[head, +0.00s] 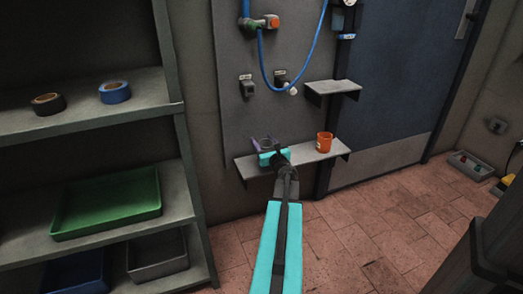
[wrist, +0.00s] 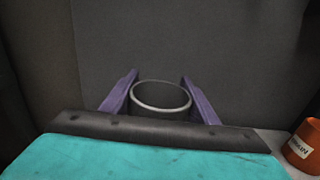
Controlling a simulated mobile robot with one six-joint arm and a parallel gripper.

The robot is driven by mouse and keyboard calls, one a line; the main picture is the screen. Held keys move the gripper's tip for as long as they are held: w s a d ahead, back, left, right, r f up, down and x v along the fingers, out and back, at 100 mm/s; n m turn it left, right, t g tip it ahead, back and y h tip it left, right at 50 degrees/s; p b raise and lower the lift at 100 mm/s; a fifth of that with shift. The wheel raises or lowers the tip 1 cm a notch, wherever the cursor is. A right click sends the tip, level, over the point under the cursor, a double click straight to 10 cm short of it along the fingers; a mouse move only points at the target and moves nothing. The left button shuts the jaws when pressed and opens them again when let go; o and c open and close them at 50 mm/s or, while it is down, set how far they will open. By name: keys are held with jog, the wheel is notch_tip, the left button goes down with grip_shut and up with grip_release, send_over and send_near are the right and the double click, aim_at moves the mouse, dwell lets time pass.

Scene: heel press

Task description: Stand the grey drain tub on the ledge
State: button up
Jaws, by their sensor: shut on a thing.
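My gripper (head: 264,143) is at the left end of the grey wall ledge (head: 312,154). In the wrist view its two purple fingers (wrist: 158,80) are shut on a round grey tub (wrist: 161,97) with a light rim and a dark inside. The tub looks upright, and the gripper body hides its lower part. In the head view the tub (head: 267,142) shows small between the fingers over the ledge's left part. I cannot tell whether its bottom touches the ledge. The ledge's surface (wrist: 274,140) also shows at the right in the wrist view.
An orange tub (head: 324,142) with a label stands on the ledge to the right, also in the wrist view (wrist: 304,146). A smaller shelf (head: 334,87) is above it. A blue hose (head: 296,85) hangs above. A shelf unit (head: 100,120) with trays stands at left.

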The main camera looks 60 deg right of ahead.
jog(key=shift+f, duration=0.1)
jog(key=shift+f+b, duration=0.75)
jog(key=shift+f, duration=0.9)
jog(key=shift+f, duration=0.15)
jog(key=o, duration=1.1)
jog(key=shift+c, duration=0.2)
jog(key=shift+r, duration=0.2)
jog(key=p+v, duration=0.1)
jog(key=v, duration=1.1)
jog(key=shift+o, duration=0.4)
